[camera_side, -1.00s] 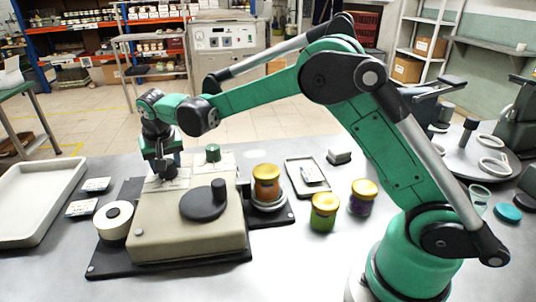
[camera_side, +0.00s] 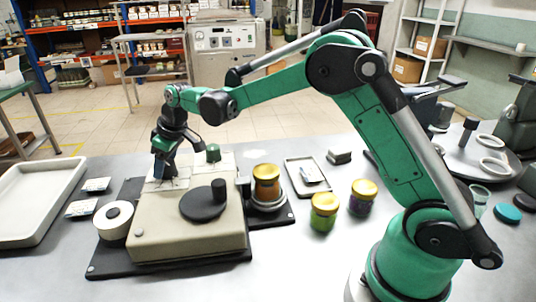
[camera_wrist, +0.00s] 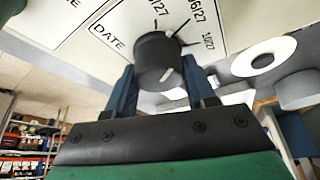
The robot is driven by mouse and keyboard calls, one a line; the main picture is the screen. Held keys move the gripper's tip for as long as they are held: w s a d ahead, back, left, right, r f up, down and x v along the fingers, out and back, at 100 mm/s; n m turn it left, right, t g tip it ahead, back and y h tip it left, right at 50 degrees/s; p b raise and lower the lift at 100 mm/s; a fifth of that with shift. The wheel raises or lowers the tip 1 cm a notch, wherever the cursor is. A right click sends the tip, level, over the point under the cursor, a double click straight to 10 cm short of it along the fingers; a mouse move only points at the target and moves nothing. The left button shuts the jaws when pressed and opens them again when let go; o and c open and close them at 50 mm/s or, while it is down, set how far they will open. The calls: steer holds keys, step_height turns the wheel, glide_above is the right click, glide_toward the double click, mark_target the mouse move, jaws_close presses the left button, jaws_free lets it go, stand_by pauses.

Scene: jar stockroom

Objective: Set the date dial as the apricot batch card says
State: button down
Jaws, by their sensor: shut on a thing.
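The labelling machine (camera_side: 185,235) is beige with a black round plate (camera_side: 203,203) on top. My gripper (camera_side: 164,172) is down at its back left top, at the dial. In the wrist view my gripper (camera_wrist: 160,88) has its blue fingers closed on the sides of the dark date dial knob (camera_wrist: 155,58). A white mark shows on the knob. The printed panel (camera_wrist: 125,25) reads DATE, with labels including 06/27 and 10/27 around the knob. Which label the knob points at I cannot tell. Two small cards (camera_side: 97,184) (camera_side: 82,207) lie left of the machine, their text too small to read.
An orange jar with a gold lid (camera_side: 267,183) stands on the machine's right-hand seat. A green jar (camera_side: 324,211) and a purple jar (camera_side: 362,198) stand right of it. A white label roll (camera_side: 114,219) and an empty tray (camera_side: 32,207) are at left.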

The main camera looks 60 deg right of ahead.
steer(key=n, duration=0.2)
steer(key=n+g+y, duration=0.1)
steer(key=n, duration=0.1)
steer(key=shift+n+y, duration=0.3)
stand_by(0.3)
steer(key=shift+c, duration=1.4)
jaws_free()
steer(key=v, duration=0.5)
steer(key=shift+r, duration=0.3)
